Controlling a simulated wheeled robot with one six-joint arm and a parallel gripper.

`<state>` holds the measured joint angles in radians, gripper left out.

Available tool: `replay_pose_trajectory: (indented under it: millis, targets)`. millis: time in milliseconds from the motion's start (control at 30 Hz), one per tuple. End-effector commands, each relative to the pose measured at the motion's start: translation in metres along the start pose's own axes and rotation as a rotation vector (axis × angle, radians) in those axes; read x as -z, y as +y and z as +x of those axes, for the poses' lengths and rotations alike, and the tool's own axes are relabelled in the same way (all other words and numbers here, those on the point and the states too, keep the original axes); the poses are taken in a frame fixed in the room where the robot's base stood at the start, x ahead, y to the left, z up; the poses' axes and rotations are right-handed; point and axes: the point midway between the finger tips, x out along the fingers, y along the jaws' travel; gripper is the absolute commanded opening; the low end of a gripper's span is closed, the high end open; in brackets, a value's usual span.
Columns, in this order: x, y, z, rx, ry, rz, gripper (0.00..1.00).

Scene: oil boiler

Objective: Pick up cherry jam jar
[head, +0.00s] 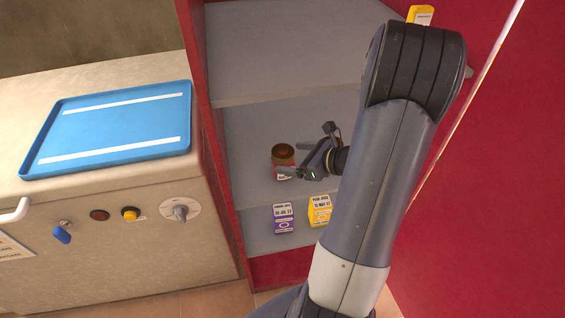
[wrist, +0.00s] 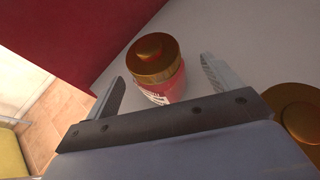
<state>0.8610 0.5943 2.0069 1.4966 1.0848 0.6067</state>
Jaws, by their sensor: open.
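A jar with a brown-gold lid and a red and white label (head: 283,157) stands on the grey middle shelf in the head view. Its label is too small to read, so I cannot tell that it is cherry jam. In the wrist view this jar (wrist: 156,68) is ahead of my gripper, with one finger to each side. My gripper (head: 297,173) is open and empty, close to the jar in the head view. I cannot tell whether the fingers touch it.
A second gold-lidded jar (wrist: 299,112) is beside my gripper's right side in the wrist view. A purple carton (head: 283,219) and a yellow carton (head: 320,211) stand lower. Another yellow carton (head: 421,15) is at top right. Red cabinet walls (head: 215,150) flank the shelves. A blue tray (head: 110,130) lies left.

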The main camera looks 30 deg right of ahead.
Motion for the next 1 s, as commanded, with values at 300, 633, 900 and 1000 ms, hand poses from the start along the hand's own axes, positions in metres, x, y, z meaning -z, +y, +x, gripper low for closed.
replay_pose_trajectory:
  millis: [300,633,900,1000]
  targets:
    - [0.004,0.004,0.041,-0.003,0.001,-0.002,0.86]
    - [0.004,0.003,0.044,-0.001,0.001,-0.001,0.82]
    - [0.004,0.004,0.043,-0.001,0.001,-0.001,0.6]
    - [0.004,0.004,0.043,-0.001,0.001,-0.001,0.51]
